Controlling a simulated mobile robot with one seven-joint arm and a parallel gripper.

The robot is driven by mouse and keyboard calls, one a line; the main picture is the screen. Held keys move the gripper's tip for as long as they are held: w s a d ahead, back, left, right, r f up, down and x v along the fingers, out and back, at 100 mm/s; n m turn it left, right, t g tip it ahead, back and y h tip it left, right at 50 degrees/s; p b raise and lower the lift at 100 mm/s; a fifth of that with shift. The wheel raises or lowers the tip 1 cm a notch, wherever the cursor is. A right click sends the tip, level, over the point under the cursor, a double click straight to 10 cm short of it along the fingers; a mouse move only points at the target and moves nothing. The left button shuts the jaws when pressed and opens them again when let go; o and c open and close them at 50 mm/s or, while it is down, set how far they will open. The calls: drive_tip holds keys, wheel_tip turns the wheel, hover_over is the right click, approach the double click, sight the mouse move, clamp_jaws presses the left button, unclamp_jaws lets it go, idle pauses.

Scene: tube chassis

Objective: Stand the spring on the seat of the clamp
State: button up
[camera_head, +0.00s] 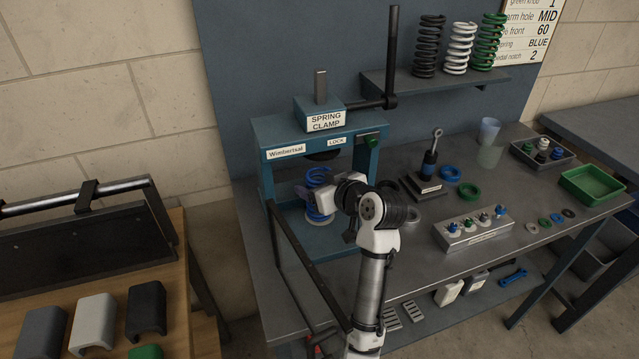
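The spring clamp (262,133) is a blue press frame with a "SPRING CLAMP" sign, standing at the left end of the grey bench. A blue spring (317,177) is inside the frame, roughly upright, below the dark upper pad (322,155). The seat (318,220) shows as a pale ring on the clamp's base, under the spring. My gripper (314,195) reaches in from the right with its fingers around the spring's middle and appears closed on it. The hand hides part of the spring. I cannot tell whether its lower end touches the seat.
A dark bar (306,262) slants in front of the clamp, left of my arm. Black, white and green springs (460,48) stand on the wall shelf. A damper on a stand (430,165), blue and green rings, a metal block (474,229) and trays (592,184) occupy the bench to the right.

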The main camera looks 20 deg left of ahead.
drive_tip(key=shift+r, duration=0.25)
drive_tip(key=b+v, duration=0.2)
drive_tip(key=v, duration=1)
drive_tip(key=shift+f, duration=0.1)
idle(0.8)
